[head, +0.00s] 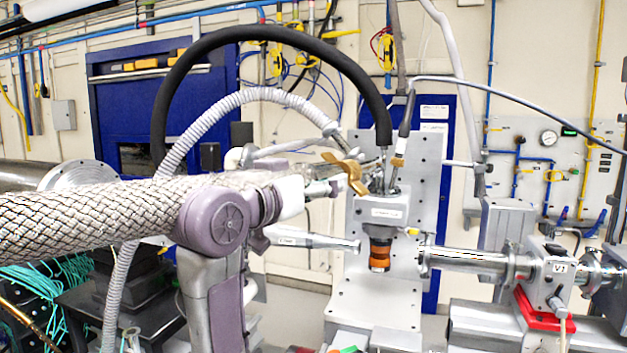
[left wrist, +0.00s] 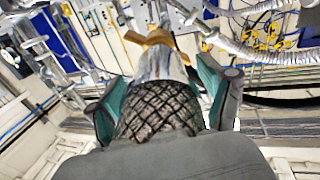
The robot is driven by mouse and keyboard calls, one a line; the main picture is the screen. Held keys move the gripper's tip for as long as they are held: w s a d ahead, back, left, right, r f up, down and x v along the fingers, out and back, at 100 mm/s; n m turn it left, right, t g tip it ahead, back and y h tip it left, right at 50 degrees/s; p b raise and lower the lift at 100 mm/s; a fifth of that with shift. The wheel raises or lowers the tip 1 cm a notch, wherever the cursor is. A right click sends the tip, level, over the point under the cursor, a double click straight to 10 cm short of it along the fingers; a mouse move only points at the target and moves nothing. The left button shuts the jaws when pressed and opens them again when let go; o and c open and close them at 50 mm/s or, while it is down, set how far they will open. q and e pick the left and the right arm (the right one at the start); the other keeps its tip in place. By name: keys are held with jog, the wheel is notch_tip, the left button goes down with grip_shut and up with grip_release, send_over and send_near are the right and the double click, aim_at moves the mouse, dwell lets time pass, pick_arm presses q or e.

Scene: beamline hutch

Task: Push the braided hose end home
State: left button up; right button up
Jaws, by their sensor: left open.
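The braided hose (head: 90,215) comes in from the left in the head view, and its end points at the instrument head (head: 388,212) on the upright plate. The hose also shows in the left wrist view (left wrist: 158,112), with a smooth silver end sleeve (left wrist: 160,65). A brass wing clamp (head: 346,172) is at the sleeve's far end and shows in the left wrist view (left wrist: 150,39). My left gripper (head: 305,189) is open, its teal-padded fingers on either side of the hose end. Whether the end is fully seated is hidden. My right gripper is not in view.
A black hose (head: 270,35) and a grey corrugated hose (head: 215,110) arch over my left arm. The perforated upright plate (head: 428,170) stands behind the instrument head. A steel beam pipe (head: 465,258) and valve V1 (head: 545,275) are at the right.

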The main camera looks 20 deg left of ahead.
pick_arm(q)
jog(key=c, duration=0.9)
jog(key=shift+w+p, duration=0.15)
jog(key=shift+p, duration=0.2)
jog(key=shift+c, duration=0.2)
jog(key=o, duration=0.9)
jog(key=shift+w+d, duration=0.1)
jog(key=shift+o, duration=0.2)
jog(key=v, duration=1.2)
